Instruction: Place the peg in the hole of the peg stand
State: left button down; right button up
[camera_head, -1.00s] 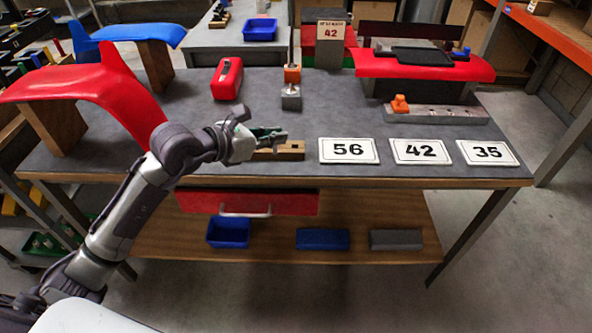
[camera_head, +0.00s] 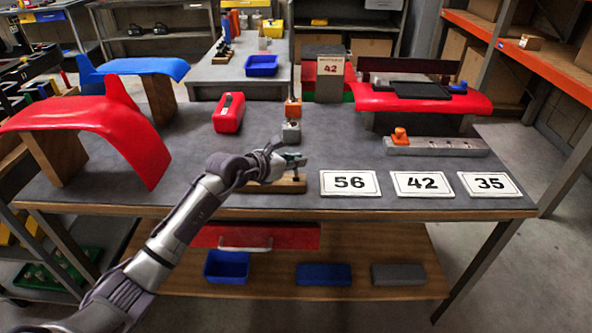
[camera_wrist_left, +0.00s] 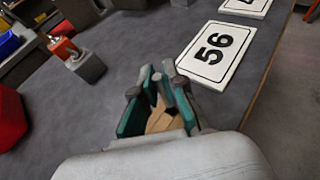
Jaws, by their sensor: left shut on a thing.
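My left gripper (camera_head: 290,160) is over the front of the grey table, above a low wooden block (camera_head: 290,184) that looks like the peg stand. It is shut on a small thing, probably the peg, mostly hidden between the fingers. In the left wrist view the teal-padded fingers (camera_wrist_left: 160,95) are close together, with the wooden block (camera_wrist_left: 160,122) showing between them. Whether the peg touches or enters a hole cannot be seen. My right gripper is not in view.
White cards 56 (camera_head: 350,183), 42 (camera_head: 428,184) and 35 (camera_head: 489,184) lie to the right. A red curved panel (camera_head: 95,120) is at left. The table middle is mostly clear.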

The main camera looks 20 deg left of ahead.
aim_at(295, 175)
pick_arm(q)
notch_tip(295, 175, down, 3)
jog(key=shift+f, duration=0.1)
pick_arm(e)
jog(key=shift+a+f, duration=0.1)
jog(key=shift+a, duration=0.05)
pick_arm(q)
jog(key=c, duration=1.2)
grip_release()
jog(key=shift+f, duration=0.1)
jog(key=shift+c, duration=0.2)
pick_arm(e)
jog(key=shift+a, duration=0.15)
pick_arm(q)
jog(key=shift+s+r, duration=0.15)
jog(key=shift+r, duration=0.05)
jog(key=v, duration=1.2)
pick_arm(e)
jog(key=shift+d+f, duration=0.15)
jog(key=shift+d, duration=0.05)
